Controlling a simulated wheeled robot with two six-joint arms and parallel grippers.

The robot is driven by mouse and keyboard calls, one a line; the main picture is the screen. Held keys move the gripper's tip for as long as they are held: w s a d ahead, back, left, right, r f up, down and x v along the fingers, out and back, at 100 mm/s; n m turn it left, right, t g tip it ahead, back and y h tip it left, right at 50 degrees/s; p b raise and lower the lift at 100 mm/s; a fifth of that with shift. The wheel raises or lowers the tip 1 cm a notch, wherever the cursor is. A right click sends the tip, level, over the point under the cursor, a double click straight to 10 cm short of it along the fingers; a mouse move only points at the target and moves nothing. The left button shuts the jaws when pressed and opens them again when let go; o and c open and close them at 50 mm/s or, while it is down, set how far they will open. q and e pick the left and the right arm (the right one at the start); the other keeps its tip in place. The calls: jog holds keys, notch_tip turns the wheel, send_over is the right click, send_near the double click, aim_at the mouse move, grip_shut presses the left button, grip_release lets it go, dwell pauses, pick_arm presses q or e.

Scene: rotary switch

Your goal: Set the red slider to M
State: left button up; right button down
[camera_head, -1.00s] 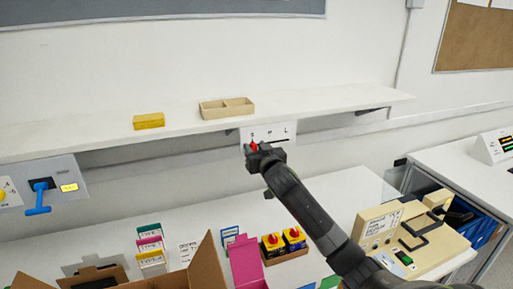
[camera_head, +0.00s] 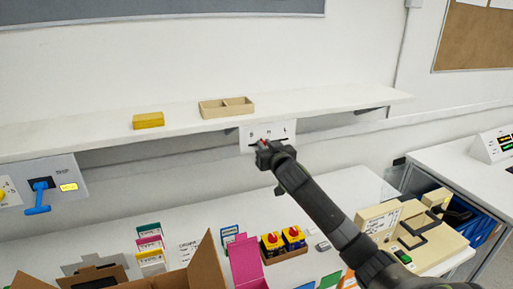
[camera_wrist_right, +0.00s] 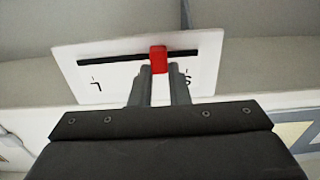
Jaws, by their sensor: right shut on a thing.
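The white slider panel (camera_head: 284,130) is fixed under the front of the shelf, with the letters S, M and L above its slot in the head view. My right gripper (camera_head: 262,146) is at the panel, shut on the red slider (camera_head: 263,141). In the head view the slider shows only a little, between S and M. In the right wrist view the panel appears turned around, with L at left and S at right. There the red slider (camera_wrist_right: 158,58) sits between my fingertips (camera_wrist_right: 158,72) in the dark slot, somewhat on the S side of its middle. M is hidden there. My left gripper is not in view.
The shelf (camera_head: 330,102) above holds a yellow box (camera_head: 149,120) and a wooden tray (camera_head: 205,111). A blue-handled lever panel (camera_head: 78,170) is at left. Cardboard boxes, coloured cards and a beige machine (camera_head: 440,236) stand on the bench below.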

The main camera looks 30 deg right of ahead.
jog(key=d, duration=0.3)
jog(key=shift+s, duration=0.35)
jog(key=shift+a, duration=0.15)
jog(key=c, duration=1.4)
grip_release()
jog(key=shift+o, duration=0.2)
jog(key=b+v, duration=0.3)
jog(key=v, duration=1.4)
jog(key=shift+s+b, duration=0.2)
jog(key=shift+b, duration=0.2)
